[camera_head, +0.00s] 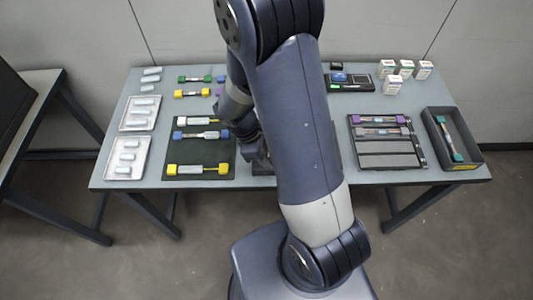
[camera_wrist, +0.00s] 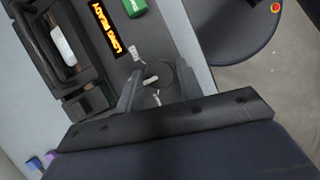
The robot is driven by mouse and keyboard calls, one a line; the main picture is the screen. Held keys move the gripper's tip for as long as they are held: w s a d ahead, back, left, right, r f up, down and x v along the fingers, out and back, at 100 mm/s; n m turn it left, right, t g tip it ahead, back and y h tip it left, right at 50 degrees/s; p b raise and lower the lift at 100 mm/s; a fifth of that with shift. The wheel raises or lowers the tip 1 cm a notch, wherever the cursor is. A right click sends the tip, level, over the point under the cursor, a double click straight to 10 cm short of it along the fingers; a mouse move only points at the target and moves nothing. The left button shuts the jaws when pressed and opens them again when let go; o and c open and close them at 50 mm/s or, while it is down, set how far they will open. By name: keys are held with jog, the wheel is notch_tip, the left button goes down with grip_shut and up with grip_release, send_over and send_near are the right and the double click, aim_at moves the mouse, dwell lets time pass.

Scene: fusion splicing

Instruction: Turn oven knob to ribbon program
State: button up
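The wrist view shows a dark machine (camera_wrist: 82,57) with an orange display (camera_wrist: 105,30) reading "LONG READY". Below the display are a small pale label (camera_wrist: 137,50) and a dark round part with a pale mark (camera_wrist: 151,79), which looks like the knob. My gripper (camera_wrist: 160,72) has its two fingers apart on either side of this part. The fingers hide some of it, and I cannot tell whether they touch it. The knob's setting is too small to read. In the head view my arm hides the machine and most of my gripper.
In the head view, trays with pale pieces (camera_head: 126,158) and a dark mat with coloured holders (camera_head: 203,148) lie left. A slotted tray (camera_head: 388,155), a dark bin (camera_head: 470,152) and several small boxes (camera_head: 392,84) stand right.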

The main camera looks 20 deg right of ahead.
jog(key=c, duration=0.6)
jog(key=shift+o, duration=0.2)
jog(key=shift+m+g, duration=0.3)
jog(key=shift+m, duration=0.2)
jog(key=m+g+y, duration=0.1)
jog(key=m, duration=0.3)
jog(key=shift+w+d+m+b, duration=0.1)
jog(key=shift+w+m+b, duration=0.05)
jog(key=shift+m+b, duration=0.15)
jog(key=m+y, duration=0.1)
jog(key=m, duration=0.1)
jog(key=m+g+y, duration=0.1)
jog(key=m, duration=0.2)
jog(key=shift+d+b, duration=0.1)
jog(key=shift+b, duration=0.2)
jog(key=shift+m, duration=0.3)
jog(key=o, duration=1)
jog(key=shift+c, duration=0.2)
